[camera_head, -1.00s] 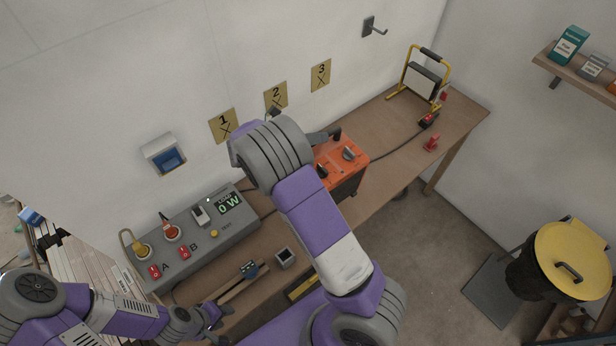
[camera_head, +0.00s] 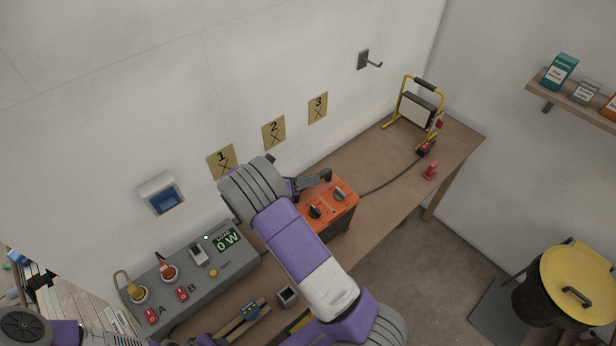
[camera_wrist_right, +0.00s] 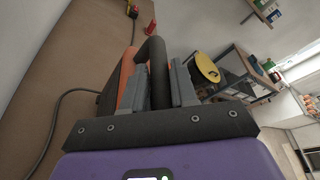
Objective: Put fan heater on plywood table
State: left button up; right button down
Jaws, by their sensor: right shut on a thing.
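The fan heater (camera_head: 328,203) is an orange box with black knobs on top and dark sides, at mid-picture in the head view. Its orange side (camera_wrist_right: 126,78) also shows in the right wrist view. My right gripper (camera_head: 314,181) is shut on its black handle (camera_wrist_right: 157,66). The plywood table (camera_head: 384,205) is a long brown bench along the wall, and the heater is over its front part. I cannot tell whether the heater's base touches the tabletop. My left arm shows only in part at the bottom left; its fingertips are out of view.
A grey socket panel (camera_head: 187,275) stands on the table's left part. A yellow-framed work lamp (camera_head: 416,108), a red plug-like piece (camera_head: 430,170) and a dark cable (camera_head: 390,185) are on the right. Tabletop between heater and lamp is mostly clear. A yellow-lidded bin (camera_head: 572,285) stands on the floor.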

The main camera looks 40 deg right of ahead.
aim_at(308, 193)
notch_tip(308, 193, down, 2)
pick_arm(q)
jog(key=shift+a, duration=0.15)
pick_arm(e)
jog(key=shift+a+f, duration=0.1)
jog(key=shift+f, duration=0.25)
jog(key=c, duration=0.9)
grip_release()
jog(key=shift+f, duration=0.15)
pick_arm(q)
notch_tip(308, 193, up, 2)
jog(key=shift+r+p, duration=0.1)
jog(key=shift+p, duration=0.95)
pick_arm(e)
jog(key=v, duration=1.2)
